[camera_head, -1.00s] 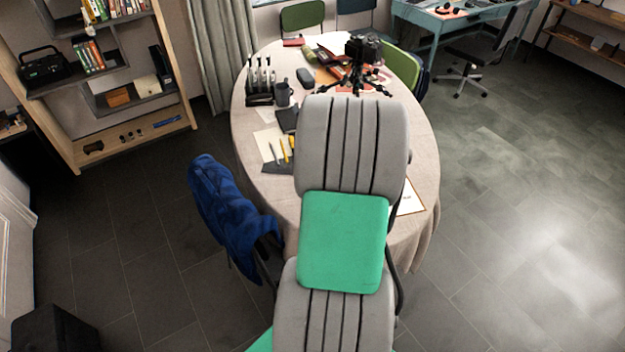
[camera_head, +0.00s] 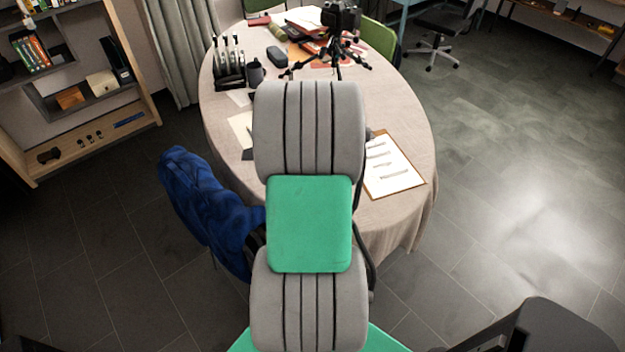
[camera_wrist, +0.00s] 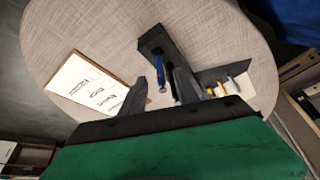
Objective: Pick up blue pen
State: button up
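In the wrist view, a slim blue pen (camera_wrist: 159,68) lies on a narrow dark object (camera_wrist: 152,41), perhaps a notebook, on the round table. My gripper (camera_wrist: 160,78) is open, its two dark fingers apart on either side of the pen's near end in the picture. I see no contact with the pen, and I cannot tell the height of the fingers above it. Yellow and white pens (camera_wrist: 229,86) lie on a dark pad to the right of the fingers. In the head view my arm hides the blue pen and the gripper.
The clothed table (camera_head: 400,215) holds a clipboard (camera_head: 393,165), a pen rack (camera_head: 228,65), a dark mug (camera_head: 256,73) and a camera on a tripod (camera_head: 341,40). A chair with a blue jacket (camera_head: 205,205) stands at its left front. Open floor lies to the right.

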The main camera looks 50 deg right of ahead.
jog(key=p+x, duration=0.2)
jog(key=x, duration=0.5)
jog(key=shift+w+d+f, duration=0.15)
jog(key=shift+f, duration=0.05)
jog(key=shift+c, duration=0.4)
grip_shut()
